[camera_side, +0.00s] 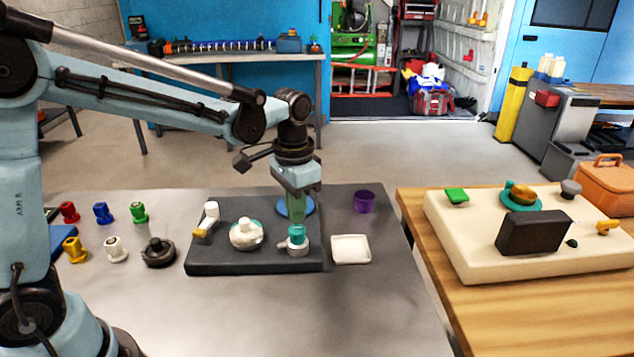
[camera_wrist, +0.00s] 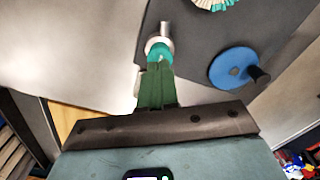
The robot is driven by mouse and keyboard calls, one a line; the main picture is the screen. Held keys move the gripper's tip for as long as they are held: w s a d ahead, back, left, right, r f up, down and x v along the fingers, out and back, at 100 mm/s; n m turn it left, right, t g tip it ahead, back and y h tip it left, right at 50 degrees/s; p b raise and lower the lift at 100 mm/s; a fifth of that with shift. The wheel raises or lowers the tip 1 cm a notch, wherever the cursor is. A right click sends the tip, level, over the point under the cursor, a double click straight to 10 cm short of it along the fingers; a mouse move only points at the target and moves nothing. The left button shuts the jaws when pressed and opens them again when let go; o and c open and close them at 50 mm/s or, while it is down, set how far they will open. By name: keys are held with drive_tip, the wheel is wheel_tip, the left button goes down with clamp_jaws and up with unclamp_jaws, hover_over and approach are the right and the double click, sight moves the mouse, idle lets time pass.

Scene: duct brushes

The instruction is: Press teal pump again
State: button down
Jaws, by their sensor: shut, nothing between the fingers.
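The teal pump (camera_side: 296,233) stands at the front right of a dark board (camera_side: 225,264), a teal top on a grey base with a short spout. My gripper (camera_side: 298,222) points down directly over it, green fingers shut with nothing between them. In the wrist view the fingertips (camera_wrist: 158,66) reach the teal pump (camera_wrist: 160,48) and cover part of its top. I cannot tell whether they touch it or sit just above. How far the teal top is pushed down cannot be made out.
The board also holds a white round brush (camera_side: 246,234), a white and yellow part (camera_side: 207,219) and a blue disc (camera_side: 296,207). A white tray (camera_side: 351,249) and purple cup (camera_side: 364,201) lie to the right. Several coloured pieces stand left. A wooden table (camera_side: 440,270) carries a cream board.

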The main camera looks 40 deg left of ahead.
drive_tip(key=shift+f, duration=0.1)
drive_tip(key=shift+f, duration=1.3)
drive_tip(key=shift+r, duration=0.9)
drive_tip(key=shift+r, duration=2.95)
drive_tip(key=shift+s, duration=0.1)
